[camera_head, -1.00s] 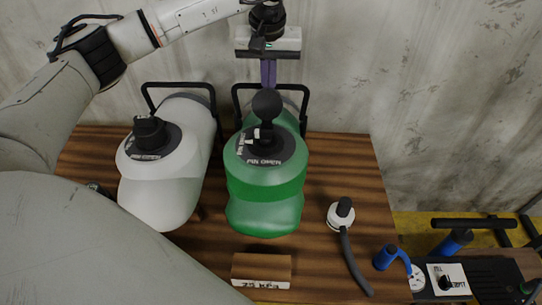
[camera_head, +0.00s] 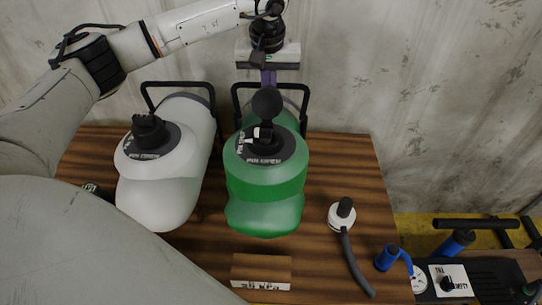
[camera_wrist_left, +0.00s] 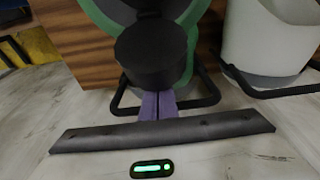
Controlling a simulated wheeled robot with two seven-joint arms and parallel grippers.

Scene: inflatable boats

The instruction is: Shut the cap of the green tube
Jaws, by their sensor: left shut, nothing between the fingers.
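The green tube (camera_head: 265,190) lies on the wooden table beside a white tube. Its black valve (camera_head: 265,142) sits on a dark round plate with lettering. The round black cap (camera_head: 267,103) stands raised on the wall side of the valve, not over it. In the left wrist view the cap (camera_wrist_left: 151,52) shows as a large dark disc. My left gripper (camera_head: 268,82) is shut and empty, just behind the cap on the wall side. Its purple fingertips (camera_wrist_left: 158,103) are together at the cap's edge; I cannot tell whether they touch. My right gripper is not in view.
The white tube (camera_head: 165,190) has its own black cap (camera_head: 150,132). Black handle frames stand behind both tubes near the concrete wall. A hose with a white fitting (camera_head: 341,217) and a small wooden block (camera_head: 261,270) lie on the table. A blue pump (camera_head: 388,257) is at right.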

